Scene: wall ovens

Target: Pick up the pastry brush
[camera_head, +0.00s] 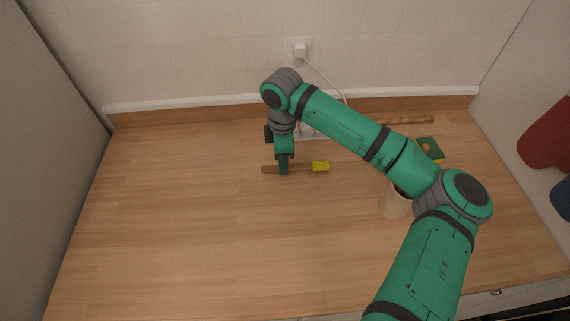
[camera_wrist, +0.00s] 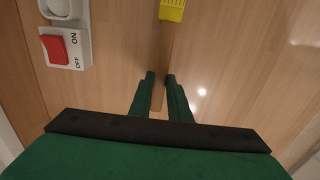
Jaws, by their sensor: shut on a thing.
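The pastry brush lies along the wooden counter, with a brown wooden handle (camera_head: 268,169) and a yellow bristle end (camera_head: 320,167) pointing right. In the wrist view its yellow end (camera_wrist: 172,10) is at the top edge and its handle (camera_wrist: 162,55) runs down between my fingers. My gripper (camera_head: 284,172) is lowered from above onto the handle, left of the bristles. In the wrist view my gripper (camera_wrist: 160,77) has its two green fingers on either side of the handle, shut on it. I cannot tell whether the brush touches the counter.
A power strip with a red switch (camera_wrist: 56,49) lies close beside the brush. A beige cup (camera_head: 394,206) stands right, partly behind my arm. A green and yellow item (camera_head: 430,148) and a wooden rod (camera_head: 408,120) lie back right. The counter's left and front are clear.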

